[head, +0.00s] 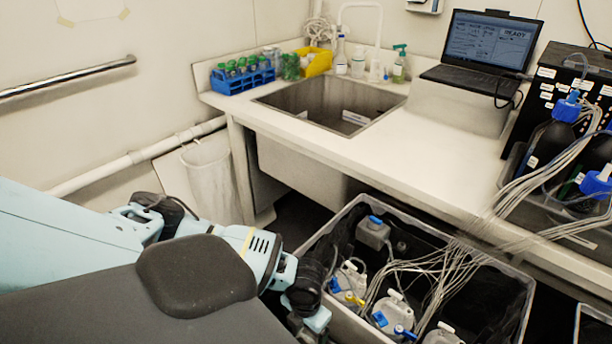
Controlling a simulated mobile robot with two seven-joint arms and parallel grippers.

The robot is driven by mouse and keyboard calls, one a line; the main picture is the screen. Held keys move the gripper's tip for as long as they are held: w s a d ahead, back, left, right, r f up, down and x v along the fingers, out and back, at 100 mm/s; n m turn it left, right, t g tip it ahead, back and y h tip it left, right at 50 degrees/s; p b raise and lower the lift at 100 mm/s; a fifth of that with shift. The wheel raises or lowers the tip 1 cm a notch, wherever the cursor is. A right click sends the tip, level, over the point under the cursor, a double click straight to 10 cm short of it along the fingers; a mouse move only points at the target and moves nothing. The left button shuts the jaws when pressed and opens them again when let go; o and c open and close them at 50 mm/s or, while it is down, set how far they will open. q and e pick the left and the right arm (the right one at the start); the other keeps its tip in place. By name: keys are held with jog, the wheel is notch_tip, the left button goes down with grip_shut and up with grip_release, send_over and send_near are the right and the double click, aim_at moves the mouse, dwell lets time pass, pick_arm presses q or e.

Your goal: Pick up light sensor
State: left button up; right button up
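I cannot make out a thing that is clearly the light sensor. A small grey block with a blue top (373,233) stands at the back left inside the grey crate (520,318); I cannot tell what it is. My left arm comes in from the left, and my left gripper (312,322) is low beside the crate's left front side. Its fingers are dark and partly cut off by the lower edge, so its opening does not show. My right gripper is not in view.
Several white-capped containers (398,312) and a bundle of pale tubes (440,262) fill the crate. Behind it is a white counter (400,150) with a sink (335,105), a laptop (488,52), a blue rack (243,80) and a yellow bin (316,62). Dark bottles (548,148) stand right.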

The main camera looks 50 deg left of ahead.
aim_at(306, 331)
pick_arm(q)
jog(key=shift+f, duration=1.5)
jog(key=c, duration=1.6)
jog(key=shift+o, duration=0.2)
jog(key=shift+a, duration=0.1)
